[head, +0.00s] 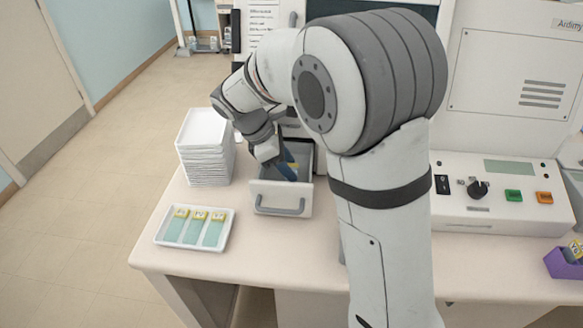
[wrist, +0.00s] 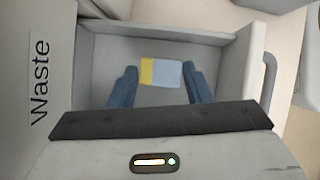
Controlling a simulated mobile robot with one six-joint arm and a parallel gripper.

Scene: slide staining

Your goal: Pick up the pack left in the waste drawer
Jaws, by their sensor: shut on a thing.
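The pack (wrist: 161,73) is a small flat piece, yellow at one end and pale blue along the rest. It shows in the wrist view inside the open waste drawer (wrist: 215,45), between the blue fingertips of my gripper (wrist: 160,75). My gripper is shut on it. How far the pack is above the drawer floor is hard to tell.
The drawer walls stand close around my fingers, and its handle (head: 280,209) faces the front. A stack of white trays (head: 205,150) stands to the left. A white tray (head: 160,238) with three yellow-ended slide packs lies in front of it. A control panel (head: 493,195) is at the right.

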